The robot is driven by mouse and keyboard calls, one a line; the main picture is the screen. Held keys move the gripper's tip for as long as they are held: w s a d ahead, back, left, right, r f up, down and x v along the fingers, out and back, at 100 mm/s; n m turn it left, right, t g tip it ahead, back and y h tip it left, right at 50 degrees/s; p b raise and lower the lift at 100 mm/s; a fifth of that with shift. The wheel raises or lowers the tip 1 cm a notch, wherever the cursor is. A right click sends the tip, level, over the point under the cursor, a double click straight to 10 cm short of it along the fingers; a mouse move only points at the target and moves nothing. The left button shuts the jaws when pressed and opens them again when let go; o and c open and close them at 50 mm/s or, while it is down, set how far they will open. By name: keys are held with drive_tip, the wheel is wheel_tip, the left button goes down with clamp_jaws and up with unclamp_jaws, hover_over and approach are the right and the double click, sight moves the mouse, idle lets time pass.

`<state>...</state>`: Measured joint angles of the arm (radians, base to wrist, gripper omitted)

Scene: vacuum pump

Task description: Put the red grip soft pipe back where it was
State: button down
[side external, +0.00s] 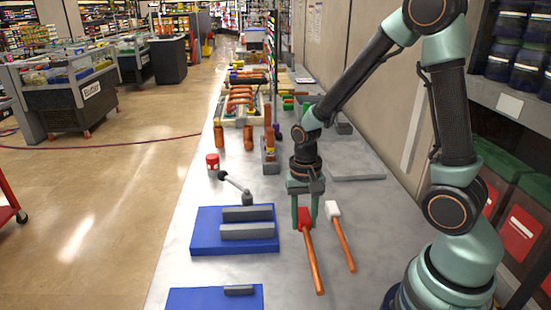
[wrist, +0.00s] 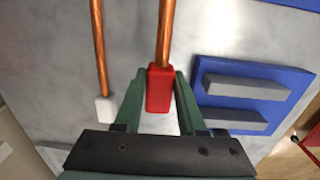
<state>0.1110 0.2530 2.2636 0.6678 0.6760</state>
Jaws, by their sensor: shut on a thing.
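The red grip soft pipe has a copper-coloured tube (side external: 314,262) and a red block grip (side external: 305,217). My gripper (side external: 304,218) points down at the table and is shut on the red grip. In the wrist view the red grip (wrist: 160,90) sits between my two green fingers (wrist: 158,100), with the copper tube running away to the top edge. I cannot tell whether the pipe touches the table or is slightly above it. A similar pipe with a white grip (side external: 333,210) lies just to the right; its white grip also shows in the wrist view (wrist: 104,110).
A blue plate with grey blocks (side external: 205,232) lies left of my gripper, and another blue plate (side external: 190,298) lies nearer the front. A jointed grey lever (side external: 235,184) and a red cap (side external: 212,161) stand behind. Crowded parts (side external: 240,103) fill the back. Bare table lies between the front plate and pipes.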

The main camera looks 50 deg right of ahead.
sight(302, 246)
drive_tip(key=shift+f, duration=2.95)
drive_tip(key=shift+f, duration=0.15)
drive_tip(key=c, duration=0.5)
unclamp_jaws()
